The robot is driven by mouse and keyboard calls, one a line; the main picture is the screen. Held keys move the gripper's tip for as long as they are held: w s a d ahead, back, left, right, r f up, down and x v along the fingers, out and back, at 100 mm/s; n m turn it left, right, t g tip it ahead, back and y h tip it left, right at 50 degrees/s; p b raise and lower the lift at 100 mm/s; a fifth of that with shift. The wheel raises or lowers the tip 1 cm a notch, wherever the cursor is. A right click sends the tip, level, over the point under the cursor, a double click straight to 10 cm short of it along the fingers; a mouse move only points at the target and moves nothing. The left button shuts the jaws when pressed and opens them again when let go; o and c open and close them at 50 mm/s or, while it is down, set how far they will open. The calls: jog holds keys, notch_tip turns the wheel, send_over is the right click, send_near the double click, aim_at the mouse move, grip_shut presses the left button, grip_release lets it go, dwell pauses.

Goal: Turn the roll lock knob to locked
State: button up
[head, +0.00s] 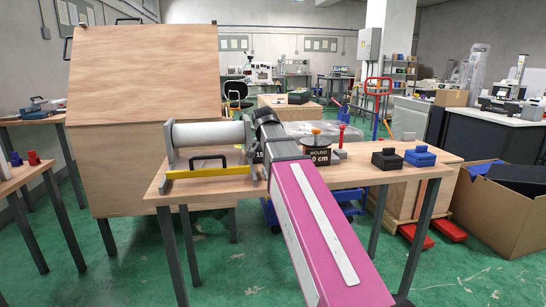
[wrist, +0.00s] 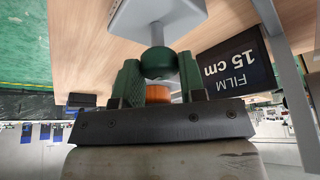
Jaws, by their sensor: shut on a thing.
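A dark green round knob (wrist: 157,61) on a short stem sticks out from a pale grey block (wrist: 165,15) in the wrist view. My gripper (wrist: 161,72) has its two green fingers on either side of the knob and is shut on it. The knob's locked or unlocked marking cannot be read. In the head view a grey roll (head: 209,134) lies level in a grey stand on the wooden table, with a yellow bar (head: 208,173) in front. My pink and black arm hides the roll's right end, the knob and my fingertips there.
A dark label (wrist: 232,62) reading "FILM 15 cm" appears upside down beside the knob. An orange disc (wrist: 158,93) shows behind the fingers. Black (head: 386,159) and blue (head: 420,156) blocks stand at the table's right.

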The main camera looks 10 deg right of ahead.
jog(key=shift+m, duration=0.4)
jog(key=o, duration=0.9)
jog(key=v, duration=1)
jog(key=shift+a+r, duration=0.2)
jog(key=shift+r, duration=0.2)
